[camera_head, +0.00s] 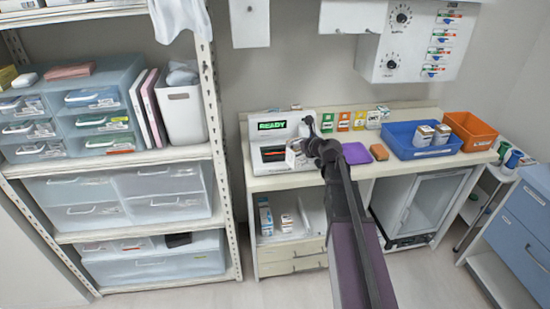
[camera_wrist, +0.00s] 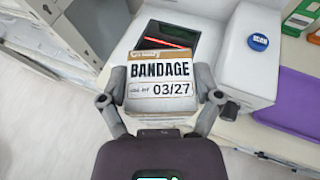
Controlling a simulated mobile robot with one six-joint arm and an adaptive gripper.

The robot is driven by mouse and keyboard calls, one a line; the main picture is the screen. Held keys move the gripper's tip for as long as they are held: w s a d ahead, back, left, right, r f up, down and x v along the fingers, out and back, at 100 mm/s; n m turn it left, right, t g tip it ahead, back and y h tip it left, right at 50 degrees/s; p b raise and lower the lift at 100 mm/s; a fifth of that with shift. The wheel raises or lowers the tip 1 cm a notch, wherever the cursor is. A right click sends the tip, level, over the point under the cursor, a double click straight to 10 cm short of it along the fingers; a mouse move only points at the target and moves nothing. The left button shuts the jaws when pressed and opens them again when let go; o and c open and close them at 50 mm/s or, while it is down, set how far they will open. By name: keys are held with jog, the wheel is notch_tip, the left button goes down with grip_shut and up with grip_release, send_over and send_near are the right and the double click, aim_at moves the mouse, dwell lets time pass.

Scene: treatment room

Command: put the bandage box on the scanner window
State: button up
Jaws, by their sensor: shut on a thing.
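My gripper (camera_wrist: 160,100) is shut on the bandage box (camera_wrist: 160,75), a white and brown box with BANDAGE and 03/27 on its face. In the head view the box (camera_head: 296,157) is held in front of the scanner, partly hidden by my gripper (camera_head: 306,148). The scanner (camera_head: 292,127) is a white unit on the counter with a green READY display. Its dark scanner window (camera_wrist: 166,38) with a red line lies just beyond the box in the wrist view, and the box covers its near part. I cannot tell whether the box touches it.
A blue SCAN button (camera_wrist: 258,42) sits right of the window. A shelf rack (camera_head: 212,130) stands at the left.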

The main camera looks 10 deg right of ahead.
dwell(0.3)
jog(key=w+a, duration=0.2)
jog(key=w, duration=0.5)
jog(key=w+a+f+b, duration=0.1)
jog(key=w+a, duration=0.1)
jog(key=w, duration=0.5)
jog(key=shift+a+f, duration=0.2)
jog(key=shift+a, duration=0.2)
jog(key=shift+w+a+f+b, duration=0.1)
jog(key=shift+w+f+b, duration=0.2)
jog(key=shift+f+b, duration=0.65)
jog(key=shift+w+a+f+b, duration=0.1)
jog(key=shift+w+f+b, duration=0.15)
jog(key=shift+f+b, duration=0.7)
jog(key=shift+f+b, duration=0.15)
jog(key=shift+b, duration=0.15)
jog(key=o, duration=1)
jog(key=shift+c, duration=0.2)
